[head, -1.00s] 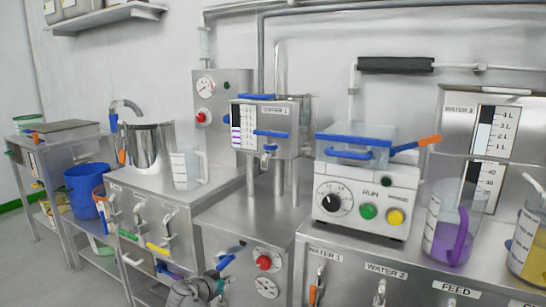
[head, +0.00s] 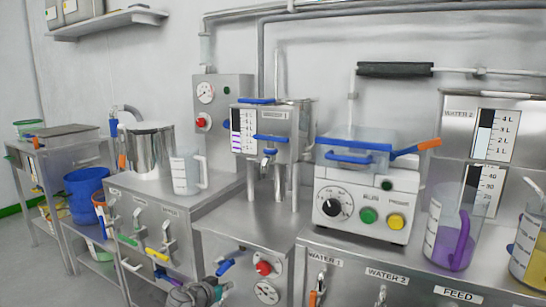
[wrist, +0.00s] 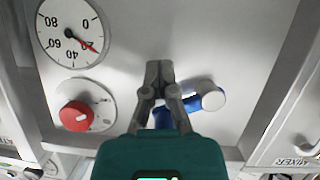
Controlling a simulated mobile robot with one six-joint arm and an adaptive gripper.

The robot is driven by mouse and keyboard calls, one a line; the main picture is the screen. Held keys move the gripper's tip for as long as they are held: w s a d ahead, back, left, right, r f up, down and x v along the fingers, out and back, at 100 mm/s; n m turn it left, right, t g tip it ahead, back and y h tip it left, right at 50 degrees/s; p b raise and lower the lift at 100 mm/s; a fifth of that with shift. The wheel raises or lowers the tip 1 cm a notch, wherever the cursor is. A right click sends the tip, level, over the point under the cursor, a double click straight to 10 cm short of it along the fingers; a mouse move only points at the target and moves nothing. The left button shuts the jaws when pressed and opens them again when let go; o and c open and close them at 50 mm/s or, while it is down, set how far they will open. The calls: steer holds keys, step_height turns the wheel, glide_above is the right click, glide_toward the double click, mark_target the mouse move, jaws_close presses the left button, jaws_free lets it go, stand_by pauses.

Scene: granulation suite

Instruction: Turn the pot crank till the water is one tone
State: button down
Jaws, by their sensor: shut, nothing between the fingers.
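A tall steel pot (head: 150,150) stands on the left steel bench in the head view. A grey curved arm (head: 126,108) with an orange grip (head: 122,161) shows beside it; I cannot tell whether this is its crank. The water inside the pot is hidden. My gripper (wrist: 159,72) is shut and empty in the wrist view, in front of a steel panel. A blue lever with a round silver hub (wrist: 207,100) is close to its right finger; I cannot tell if they touch.
The panel carries a gauge (wrist: 73,30) and a red knob (wrist: 76,116). A clear jug (head: 186,173) stands beside the pot. A steel tank (head: 285,130) and a white machine (head: 365,205) stand to the right. Purple (head: 452,230) and yellow (head: 530,250) liquids sit in jugs at far right.

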steer(key=shift+w+a+r+p, duration=0.15)
steer(key=shift+a+r+p, duration=0.25)
steer(key=shift+r, duration=0.15)
steer(key=c, duration=0.9)
jaws_free()
steer(key=shift+o, duration=0.2)
